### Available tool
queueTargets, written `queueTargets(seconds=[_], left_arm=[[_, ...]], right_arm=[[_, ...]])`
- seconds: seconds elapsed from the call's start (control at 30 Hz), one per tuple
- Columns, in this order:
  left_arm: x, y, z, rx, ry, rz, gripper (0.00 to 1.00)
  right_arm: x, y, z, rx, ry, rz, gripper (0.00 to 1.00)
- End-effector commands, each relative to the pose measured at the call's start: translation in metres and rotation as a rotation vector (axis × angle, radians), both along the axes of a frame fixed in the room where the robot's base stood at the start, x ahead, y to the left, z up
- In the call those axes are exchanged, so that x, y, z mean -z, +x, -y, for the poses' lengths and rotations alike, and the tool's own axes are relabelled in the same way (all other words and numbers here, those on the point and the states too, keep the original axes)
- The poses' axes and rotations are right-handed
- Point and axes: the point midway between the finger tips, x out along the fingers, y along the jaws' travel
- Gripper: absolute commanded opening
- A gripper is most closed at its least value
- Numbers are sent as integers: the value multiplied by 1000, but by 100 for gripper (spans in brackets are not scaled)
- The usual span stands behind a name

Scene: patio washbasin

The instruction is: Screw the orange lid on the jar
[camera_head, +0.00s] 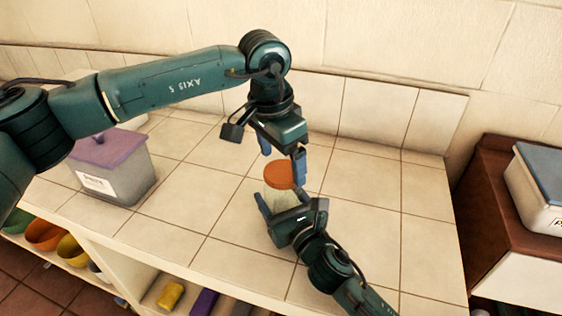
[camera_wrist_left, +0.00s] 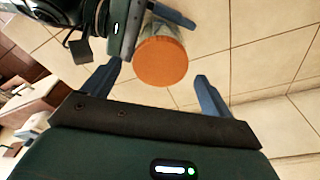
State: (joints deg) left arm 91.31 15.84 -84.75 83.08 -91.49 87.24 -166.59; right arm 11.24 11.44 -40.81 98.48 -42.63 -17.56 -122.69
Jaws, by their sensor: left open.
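The orange lid (camera_head: 279,175) sits on top of the pale, greenish jar (camera_head: 278,200), which stands upright on the tiled counter. How tightly the lid is seated cannot be seen. My left gripper (camera_head: 283,163) is open just above the lid, pointing down. In the left wrist view the lid (camera_wrist_left: 161,62) lies between and slightly beyond its blue fingers, with gaps on both sides, and the jar (camera_wrist_left: 157,28) shows behind it. My right gripper (camera_head: 292,207) is low at the jar, with one blue finger along its side. Its other finger's contact is hidden.
A grey container with a purple lid (camera_head: 112,165) stands at the left of the counter (camera_head: 380,230). A white box with a blue lid (camera_head: 535,190) sits on a brown cabinet at right. A tiled wall runs behind. The counter around the jar is clear.

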Motion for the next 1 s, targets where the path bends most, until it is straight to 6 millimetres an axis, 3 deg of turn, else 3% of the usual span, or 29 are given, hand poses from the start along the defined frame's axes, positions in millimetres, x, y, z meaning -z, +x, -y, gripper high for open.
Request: queueTargets(seconds=[0.2,0.63,0.77,1.0], left_arm=[[-28,0,0,1,-1,2,86],[-30,0,0,-51,-3,-8,83],[-31,0,0,-220,-13,-31,83],[-34,1,0,-742,-44,-96,83]], right_arm=[[1,0,0,1,-2,-2,2],[1,0,0,1,-2,-2,2],[1,0,0,0,-2,-2,2],[1,0,0,0,-2,-2,2]])
